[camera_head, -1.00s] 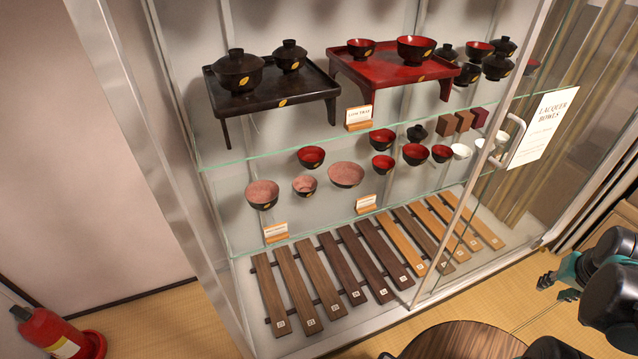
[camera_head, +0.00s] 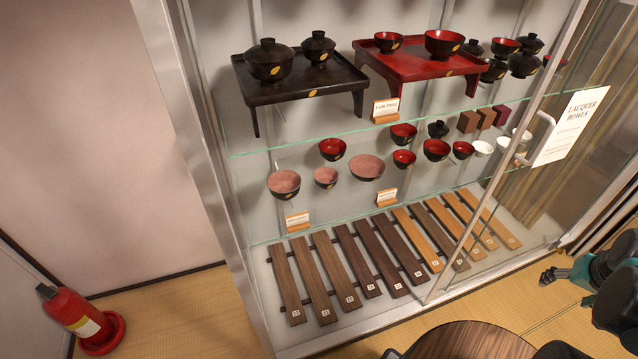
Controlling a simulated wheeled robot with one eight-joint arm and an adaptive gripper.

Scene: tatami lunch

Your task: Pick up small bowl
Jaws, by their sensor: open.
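Several small bowls stand on the middle glass shelf of a display cabinet. A small pink-lined bowl (camera_head: 326,178) sits between two wider pink-lined bowls (camera_head: 284,184) (camera_head: 366,167). I cannot tell which one the task names. My gripper (camera_head: 549,277), dark and teal, is at the right edge, outside the cabinet, well apart from every bowl. It is open and empty; its fingers are small in view.
The cabinet has glass doors with a white handle (camera_head: 537,139) and a metal frame. Lidded bowls stand on a black tray (camera_head: 310,93), bowls on a red tray (camera_head: 428,86). Wooden slats (camera_head: 334,272) lie below. A round table (camera_head: 470,341) and fire extinguisher (camera_head: 78,315) stand outside.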

